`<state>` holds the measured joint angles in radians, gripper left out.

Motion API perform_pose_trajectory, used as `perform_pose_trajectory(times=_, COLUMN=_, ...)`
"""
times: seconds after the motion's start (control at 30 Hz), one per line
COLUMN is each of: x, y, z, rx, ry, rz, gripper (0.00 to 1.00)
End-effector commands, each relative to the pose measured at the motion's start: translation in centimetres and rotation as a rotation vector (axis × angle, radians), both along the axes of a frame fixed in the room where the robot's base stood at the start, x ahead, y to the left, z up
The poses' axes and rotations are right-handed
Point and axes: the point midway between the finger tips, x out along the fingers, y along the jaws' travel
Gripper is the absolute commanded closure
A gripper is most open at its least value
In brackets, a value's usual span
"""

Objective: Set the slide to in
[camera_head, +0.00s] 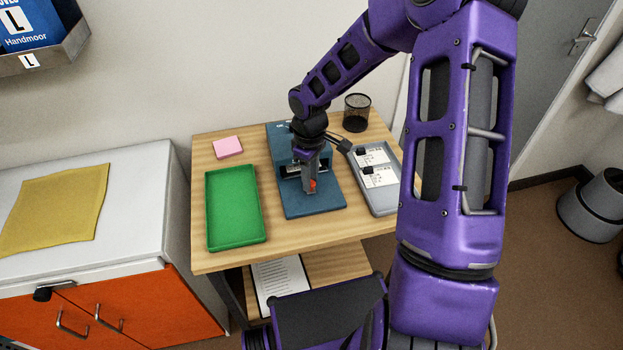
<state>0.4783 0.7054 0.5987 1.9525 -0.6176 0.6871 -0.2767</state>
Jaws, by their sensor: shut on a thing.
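A blue device (325,202) stands on the wooden bench, with a raised back part and a flat front base. A small red piece (313,184), seemingly the slide's knob, shows at the fingertips of my gripper (311,188). My gripper points down over the middle of the device and is shut on this red piece. The fingers and wrist hide most of the piece and part of the device behind it. I cannot tell the slide's position from this view.
A green tray (208,215) lies left of the device and a pink pad (228,147) behind it. A grey tray (379,208) with white labelled cards is close on the right. A black mesh cup (357,112) stands at the back right.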

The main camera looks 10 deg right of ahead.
Motion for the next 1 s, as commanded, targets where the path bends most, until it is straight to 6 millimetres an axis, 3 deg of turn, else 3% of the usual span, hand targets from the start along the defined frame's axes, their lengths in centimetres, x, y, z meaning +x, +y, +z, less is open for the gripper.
perform_pose_trajectory(times=0.2, x=0.8, y=-0.1, z=0.2, rx=0.002, ry=-0.022, rz=-0.001, gripper=1.0)
perform_pose_trajectory(times=0.23, x=0.8, y=-0.1, z=0.2, rx=0.002, ry=-0.022, rz=-0.001, gripper=0.63)
perform_pose_trajectory(times=0.37, x=0.7, y=-0.1, z=0.1, rx=0.002, ry=-0.021, rz=0.0, gripper=0.4)
perform_pose_trajectory(times=0.77, x=0.5, y=-0.1, z=0.8, rx=0.002, ry=-0.016, rz=0.0, gripper=0.39)
perform_pose_trajectory(times=1.0, x=0.6, y=-0.1, z=5.4, rx=0.0, ry=-0.02, rz=-0.002, gripper=0.39)
